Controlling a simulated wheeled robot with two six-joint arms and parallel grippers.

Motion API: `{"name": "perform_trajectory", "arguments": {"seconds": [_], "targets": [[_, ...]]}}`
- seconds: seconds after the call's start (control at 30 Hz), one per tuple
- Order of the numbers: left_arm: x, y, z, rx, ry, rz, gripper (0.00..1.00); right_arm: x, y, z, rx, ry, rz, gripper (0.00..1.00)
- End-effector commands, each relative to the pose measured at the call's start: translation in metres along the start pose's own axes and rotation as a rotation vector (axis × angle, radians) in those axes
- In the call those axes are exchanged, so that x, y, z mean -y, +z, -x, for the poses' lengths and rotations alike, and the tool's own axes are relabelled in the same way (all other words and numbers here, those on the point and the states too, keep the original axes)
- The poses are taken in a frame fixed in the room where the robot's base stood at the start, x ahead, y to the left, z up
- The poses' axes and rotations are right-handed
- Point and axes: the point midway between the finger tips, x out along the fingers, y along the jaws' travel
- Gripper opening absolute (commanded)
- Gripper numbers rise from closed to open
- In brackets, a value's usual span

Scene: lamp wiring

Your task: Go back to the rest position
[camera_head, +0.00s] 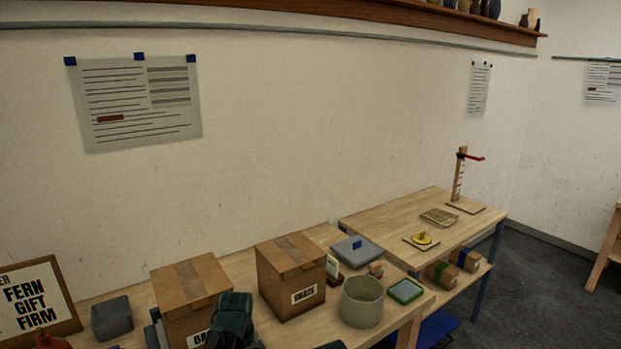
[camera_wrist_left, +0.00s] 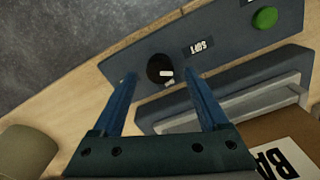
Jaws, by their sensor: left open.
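My left gripper (camera_wrist_left: 161,79) is open in the left wrist view, its two blue fingers spread apart with nothing held between them. Beyond the fingertips a black knob (camera_wrist_left: 160,68) with white marks stands on a dark blue-grey panel (camera_wrist_left: 225,48). From this view I cannot tell whether a finger touches the knob. In the head view a dark green part of my left arm shows at the bottom, before the cardboard boxes; its fingers are hidden. My right gripper is not in view.
The panel has a green button (camera_wrist_left: 264,17). A cardboard box (camera_head: 190,290) and a second box (camera_head: 291,275) stand on the bench, with a grey-green pot (camera_head: 362,302) to their right. A wooden table (camera_head: 385,215) holds a small stand (camera_head: 459,180). Open floor lies right.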

Motion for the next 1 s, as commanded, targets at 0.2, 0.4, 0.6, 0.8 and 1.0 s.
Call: {"name": "perform_trajectory", "arguments": {"seconds": [0.2,0.4,0.6,0.8,1.0], "targets": [[0.0,0.0,-0.018,0.0,0.0,0.0,0.77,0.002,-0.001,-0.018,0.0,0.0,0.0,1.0],[0.0,0.0,-0.017,0.0,0.0,0.0,0.77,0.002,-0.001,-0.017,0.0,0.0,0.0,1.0],[0.0,0.0,-0.015,0.0,0.0,0.0,0.77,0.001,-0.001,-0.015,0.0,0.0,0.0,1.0],[0.0,0.0,0.004,0.0,0.0,0.0,0.77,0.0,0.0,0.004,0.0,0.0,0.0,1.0],[0.0,0.0,0.032,0.0,0.0,0.0,0.77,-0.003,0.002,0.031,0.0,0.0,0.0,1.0]]}}
